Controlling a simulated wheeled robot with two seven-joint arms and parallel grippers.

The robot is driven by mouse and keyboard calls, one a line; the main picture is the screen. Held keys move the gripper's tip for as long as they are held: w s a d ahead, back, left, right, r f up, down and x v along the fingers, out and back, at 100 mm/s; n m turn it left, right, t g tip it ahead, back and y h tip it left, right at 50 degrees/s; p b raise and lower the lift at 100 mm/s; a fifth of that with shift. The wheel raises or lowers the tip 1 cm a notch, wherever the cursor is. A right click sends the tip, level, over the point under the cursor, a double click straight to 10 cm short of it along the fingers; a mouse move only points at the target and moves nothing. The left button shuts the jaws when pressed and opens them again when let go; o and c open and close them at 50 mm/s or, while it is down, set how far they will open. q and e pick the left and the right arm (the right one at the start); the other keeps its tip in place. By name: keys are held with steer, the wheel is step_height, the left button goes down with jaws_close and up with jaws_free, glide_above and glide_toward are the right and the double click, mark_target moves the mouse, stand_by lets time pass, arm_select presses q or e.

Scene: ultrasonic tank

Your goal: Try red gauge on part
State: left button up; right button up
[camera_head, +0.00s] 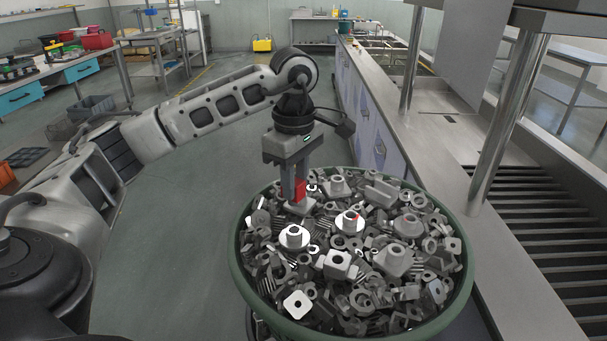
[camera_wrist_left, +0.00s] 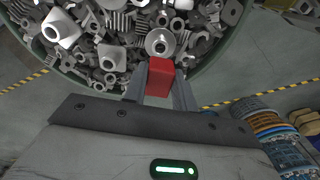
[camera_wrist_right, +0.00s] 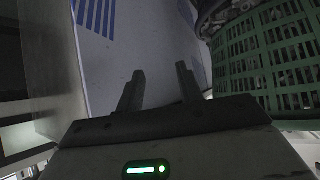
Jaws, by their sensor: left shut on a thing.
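A round flanged part (camera_wrist_left: 160,42) with a central hole lies just beyond the gauge in that view. In the head view, two pale flanged parts (camera_head: 294,237) (camera_head: 349,222) lie on the pile; the right one has a small red patch. My right gripper (camera_wrist_right: 160,78) shows only in its wrist view, open and empty.
The green bin rim (camera_head: 240,275) surrounds the heaped parts. A long steel counter (camera_head: 455,160) with posts runs along the right. Open floor (camera_head: 180,270) lies left of the bin.

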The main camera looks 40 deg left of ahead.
mark_target(296, 205)
arm_select(q)
steer(key=shift+s+f, duration=0.15)
steer(key=shift+f, duration=0.55)
step_height(296, 205, down, 4)
steer(key=b, duration=0.3)
steer(key=shift+f+b, duration=0.3)
steer(key=shift+f, duration=0.05)
arm_select(e)
steer(key=shift+w+a+f, duration=0.25)
steer(key=shift+a+f, duration=0.2)
steer(key=shift+f, duration=0.25)
steer(key=shift+s+d, duration=0.1)
arm_select(q)
steer(key=shift+d+f+b, duration=0.1)
steer(key=shift+f+b, duration=0.2)
steer(key=shift+f, duration=0.1)
arm_select(e)
steer(key=shift+f, duration=0.35)
arm_select(q)
steer(key=shift+r, duration=0.1)
arm_select(e)
steer(key=shift+r, duration=0.1)
